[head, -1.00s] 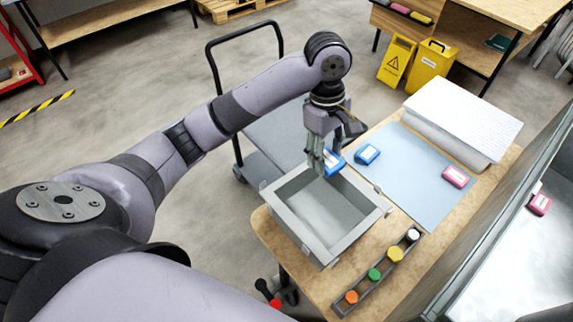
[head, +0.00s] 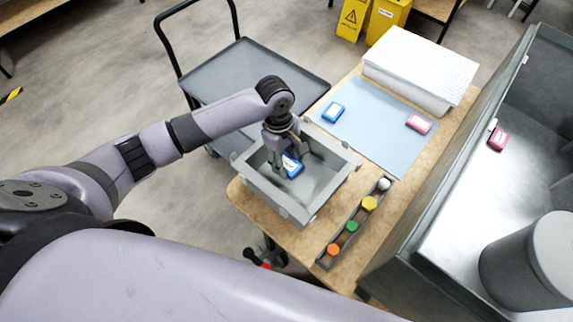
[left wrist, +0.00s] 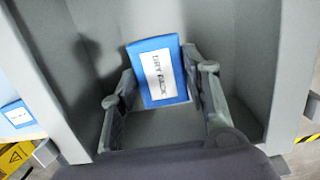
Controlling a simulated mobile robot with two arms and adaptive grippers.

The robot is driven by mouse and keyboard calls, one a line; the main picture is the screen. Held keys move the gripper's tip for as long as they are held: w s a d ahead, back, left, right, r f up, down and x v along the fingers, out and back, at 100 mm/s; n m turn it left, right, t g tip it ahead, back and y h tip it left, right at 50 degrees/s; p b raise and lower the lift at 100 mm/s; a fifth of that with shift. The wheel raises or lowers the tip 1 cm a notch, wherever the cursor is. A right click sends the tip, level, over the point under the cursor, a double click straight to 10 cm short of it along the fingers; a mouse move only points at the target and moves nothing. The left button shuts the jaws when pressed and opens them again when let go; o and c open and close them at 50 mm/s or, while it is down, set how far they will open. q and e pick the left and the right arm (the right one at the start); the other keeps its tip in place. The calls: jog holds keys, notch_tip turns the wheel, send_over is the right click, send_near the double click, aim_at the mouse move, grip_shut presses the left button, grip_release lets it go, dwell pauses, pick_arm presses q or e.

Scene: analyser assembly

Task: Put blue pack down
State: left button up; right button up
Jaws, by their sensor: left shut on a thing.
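A blue pack (head: 291,166) with a white label is held by my left gripper (head: 282,165) inside the grey open bin (head: 318,206) on the wooden table. In the left wrist view the blue pack (left wrist: 157,71) sits between the two fingers of the left gripper (left wrist: 163,90), its label facing the camera. The bin's walls (left wrist: 65,80) rise around it. I cannot tell whether the pack touches the bin floor. A second blue pack (head: 332,112) lies on the light blue mat; it also shows in the left wrist view (left wrist: 17,115). My right gripper is not in view.
A pink pack (head: 419,123) lies on the mat (head: 376,140), with a white box (head: 420,75) behind. A rack (head: 327,259) of coloured caps stands right of the bin. A grey cabinet (head: 425,210) with another pink pack (head: 498,138) borders the table. A trolley (head: 250,75) stands behind.

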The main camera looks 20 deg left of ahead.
aim_at(286, 163)
pick_arm(q)
notch_tip(286, 163, down, 3)
jog(key=shift+r, duration=0.15)
jog(key=shift+f, duration=0.3)
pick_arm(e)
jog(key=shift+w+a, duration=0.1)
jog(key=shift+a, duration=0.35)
pick_arm(q)
jog(key=shift+f, duration=0.1)
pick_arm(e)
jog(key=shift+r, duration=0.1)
pick_arm(q)
jog(key=o, duration=1.2)
jog(key=shift+c, duration=0.2)
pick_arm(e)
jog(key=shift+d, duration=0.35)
pick_arm(q)
jog(key=r, duration=0.4)
jog(key=a+r, duration=0.1)
jog(key=r, duration=0.7)
jog(key=shift+w+a, duration=0.3)
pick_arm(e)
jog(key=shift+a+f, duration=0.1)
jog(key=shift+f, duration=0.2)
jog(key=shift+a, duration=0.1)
